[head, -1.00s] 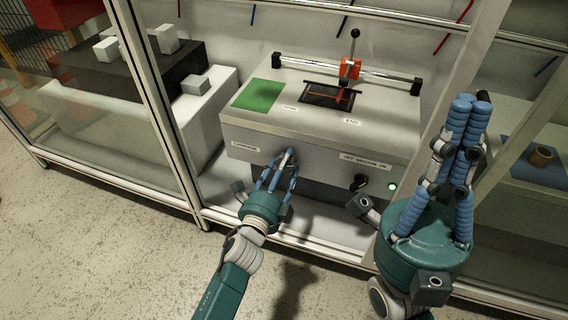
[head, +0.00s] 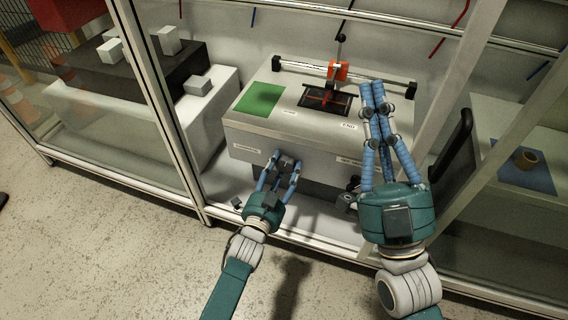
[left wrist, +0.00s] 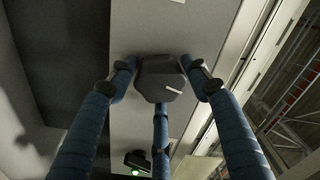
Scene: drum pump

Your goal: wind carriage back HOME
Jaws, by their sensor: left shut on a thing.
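The orange carriage (head: 338,71), with a black-knobbed lever on top, sits on a metal rail (head: 300,68) above the grey machine box (head: 300,140). It is between the rail's ends, above a black plate (head: 325,98). A label reading END (head: 348,127) is at the right; one at the left (head: 288,111) is too small to read. My left gripper (head: 286,161) is shut on a dark knob on the box front. The left wrist view shows this knob (left wrist: 163,80), with a white mark, between the fingers. My right gripper (head: 372,86) is raised, fingers together and empty, before the box's right side.
A green pad (head: 260,97) lies on the box top, left. A small black knob (head: 355,182) is at lower right on the front. A green lamp (left wrist: 133,172) glows in the left wrist view. Cabinet frame posts (head: 160,110) stand left and right of the opening.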

